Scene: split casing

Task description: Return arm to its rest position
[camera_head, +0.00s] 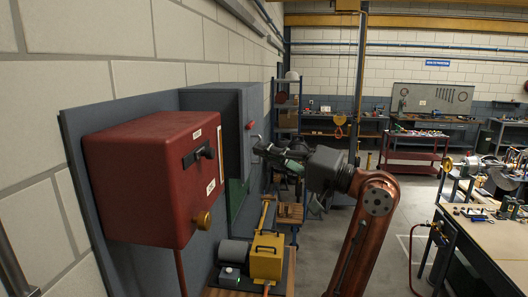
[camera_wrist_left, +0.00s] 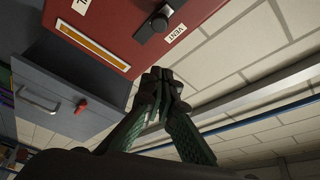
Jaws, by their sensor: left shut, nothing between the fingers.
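My left arm (camera_head: 360,225), copper-coloured, reaches up from the bottom of the head view. Its left gripper (camera_head: 264,149) is shut and empty, in the air to the right of a red wall box and in front of a grey cabinet. In the wrist view the left gripper's fingertips (camera_wrist_left: 163,80) are together with nothing between them. My right gripper is not in view.
The grey cabinet (camera_wrist_left: 70,95) has a metal handle and a red knob. A cluttered workbench (camera_head: 490,235) stands at right. Open floor lies between.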

